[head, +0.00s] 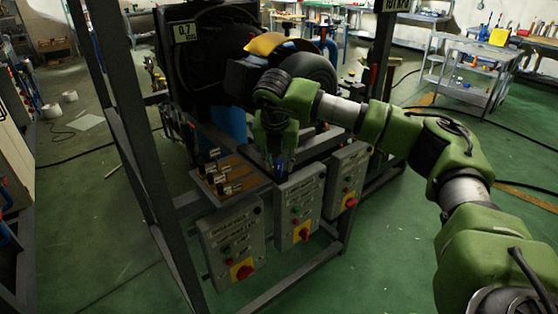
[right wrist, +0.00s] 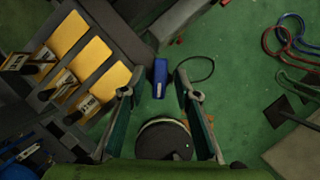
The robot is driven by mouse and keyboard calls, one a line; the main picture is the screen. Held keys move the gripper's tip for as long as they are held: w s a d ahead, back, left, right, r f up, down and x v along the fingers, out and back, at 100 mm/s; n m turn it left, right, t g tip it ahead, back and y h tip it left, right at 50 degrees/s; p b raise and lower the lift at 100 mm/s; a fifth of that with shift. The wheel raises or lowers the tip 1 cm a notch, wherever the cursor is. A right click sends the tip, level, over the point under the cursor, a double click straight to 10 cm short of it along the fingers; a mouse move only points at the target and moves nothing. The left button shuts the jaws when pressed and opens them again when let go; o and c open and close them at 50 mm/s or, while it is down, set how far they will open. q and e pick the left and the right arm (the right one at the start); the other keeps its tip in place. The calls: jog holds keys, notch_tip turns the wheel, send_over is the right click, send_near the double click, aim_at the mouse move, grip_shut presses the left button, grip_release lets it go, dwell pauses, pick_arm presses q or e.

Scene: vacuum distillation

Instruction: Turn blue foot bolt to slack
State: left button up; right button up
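My right gripper (head: 281,160) points down over the rack, behind the grey control boxes. In the right wrist view my right gripper (right wrist: 158,92) is open, with its two fingers well apart. A small blue block-like part (right wrist: 160,77) with a pale mark shows between the fingertips, with a gap on both sides; it looks like the blue foot bolt. I cannot tell how far below the fingertips it lies. In the head view a bit of blue (head: 286,166) shows beside the gripper. My left gripper is not in view.
A wooden board (head: 229,173) with labelled valves stands left of the gripper. Grey control boxes (head: 298,205) with red and yellow switches hang in front. A dark round part (right wrist: 163,140) sits between the finger bases. A dark frame post (head: 125,110) rises at left.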

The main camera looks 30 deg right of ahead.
grip_shut()
